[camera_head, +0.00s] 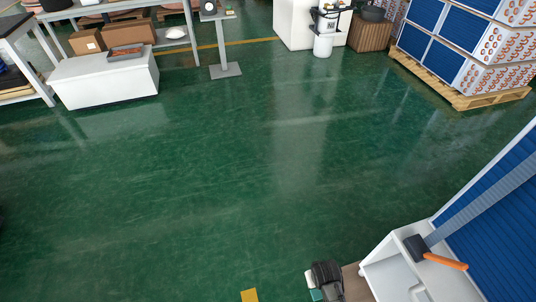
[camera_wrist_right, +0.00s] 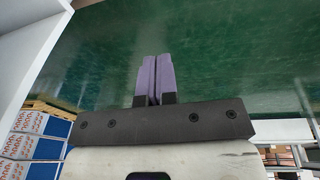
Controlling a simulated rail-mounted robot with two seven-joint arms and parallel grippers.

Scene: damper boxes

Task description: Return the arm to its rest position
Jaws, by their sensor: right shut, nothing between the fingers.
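My right gripper (camera_wrist_right: 155,80) shows in the right wrist view, with its two purple fingers pressed together and nothing between them. Green floor (camera_wrist_right: 225,60) lies behind the fingers. The gripper touches nothing that I can see.
At the head view's lower right is a white open-topped unit (camera_head: 378,272) with an orange-handled tool (camera_head: 445,261), beside a blue ribbed panel (camera_head: 500,228). Stacked blue-and-white units stand on a pallet (camera_head: 462,98). A white box (camera_head: 105,82) stands upper left. The middle floor (camera_head: 230,160) is clear.

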